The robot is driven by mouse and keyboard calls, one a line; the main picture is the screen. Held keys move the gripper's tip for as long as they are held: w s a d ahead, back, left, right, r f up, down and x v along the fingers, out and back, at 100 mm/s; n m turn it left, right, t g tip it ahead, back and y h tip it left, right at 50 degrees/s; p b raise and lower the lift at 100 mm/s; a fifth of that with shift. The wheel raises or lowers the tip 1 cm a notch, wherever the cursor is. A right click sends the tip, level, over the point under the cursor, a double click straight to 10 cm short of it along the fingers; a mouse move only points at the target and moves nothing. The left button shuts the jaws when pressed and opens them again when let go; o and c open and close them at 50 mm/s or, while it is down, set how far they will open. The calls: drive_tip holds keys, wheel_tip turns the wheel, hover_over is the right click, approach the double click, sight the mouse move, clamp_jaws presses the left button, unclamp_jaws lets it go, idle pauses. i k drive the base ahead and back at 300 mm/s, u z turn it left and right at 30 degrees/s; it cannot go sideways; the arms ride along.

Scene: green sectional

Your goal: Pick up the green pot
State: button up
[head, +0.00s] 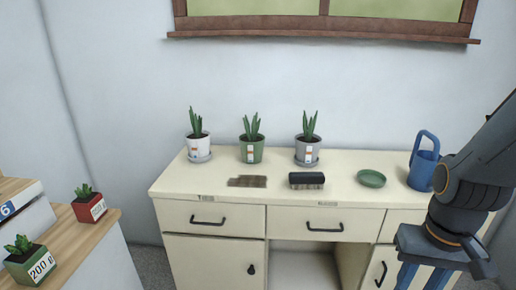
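A round green pot (252,153) with an upright spiky plant and a small label stands on the cream cabinet top, between a white pot and a grey pot. A square green pot (28,268) with a succulent and a "200" label stands on a wooden-topped unit at the lower left. My gripper (421,280) is at the lower right, in front of the cabinet and far from both green pots. Its blue fingers point down with a gap between them, and nothing shows between them. The fingertips are cut off by the frame's bottom edge.
The white pot (199,146) and grey pot (307,151) flank the round green one. In front lie a brown mat (247,181) and a black brush (306,180). A green saucer (371,178) and blue watering can (422,170) are right. A red pot (89,208) is left.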

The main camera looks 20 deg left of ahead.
sight(253, 144)
drive_tip(key=k, duration=0.65)
drive_tip(key=u, duration=0.5)
drive_tip(key=i, duration=0.8)
drive_tip(key=u, duration=0.65)
drive_tip(key=i, duration=0.9)
drive_tip(key=z, duration=0.1)
